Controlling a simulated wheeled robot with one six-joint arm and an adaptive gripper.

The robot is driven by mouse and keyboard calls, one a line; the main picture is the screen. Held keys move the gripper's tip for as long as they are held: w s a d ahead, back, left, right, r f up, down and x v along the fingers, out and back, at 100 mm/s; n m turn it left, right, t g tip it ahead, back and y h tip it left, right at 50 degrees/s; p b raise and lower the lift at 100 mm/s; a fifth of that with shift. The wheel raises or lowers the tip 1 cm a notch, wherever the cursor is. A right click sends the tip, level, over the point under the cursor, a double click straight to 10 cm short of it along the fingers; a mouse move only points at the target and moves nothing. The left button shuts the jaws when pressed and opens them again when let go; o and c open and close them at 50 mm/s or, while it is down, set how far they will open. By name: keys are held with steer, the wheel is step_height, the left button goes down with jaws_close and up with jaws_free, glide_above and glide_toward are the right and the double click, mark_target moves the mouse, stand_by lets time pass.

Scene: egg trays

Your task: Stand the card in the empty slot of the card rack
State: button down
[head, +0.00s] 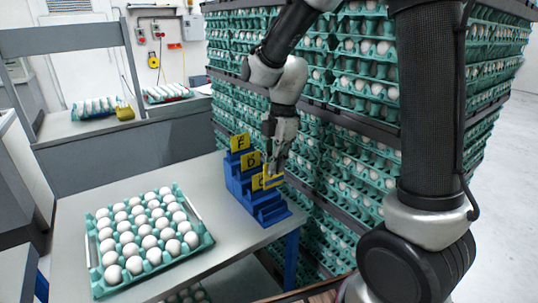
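The blue stepped card rack (271,211) stands on the table near its right edge. A yellow card marked F (240,142) stands in its back step and a yellow card marked D (251,161) in the step in front of it. Further forward, yellow card surfaces overlap at my fingertips; a partly hidden letter shows on the left one. My gripper (273,169) points down over the right side of the rack and appears shut on a yellow card (276,182). Whether this card touches the rack is unclear. The rack's front step shows no card.
A teal tray of white eggs (97,272) lies on the table (205,184) left of the rack. Tall stacks of egg trays (365,75) rise close behind and right of the rack. A back bench (70,127) holds more egg trays. Table space between tray and rack is clear.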

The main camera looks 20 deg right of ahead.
mark_target(275, 183)
steer(key=shift+w+f, duration=0.15)
steer(key=shift+f, duration=1.55)
steer(key=shift+w+f, duration=0.15)
steer(key=shift+f, duration=1.55)
steer(key=shift+d+f, duration=0.1)
steer(key=shift+f, duration=2)
steer(key=c, duration=1.6)
jaws_free()
steer(key=shift+o, duration=0.2)
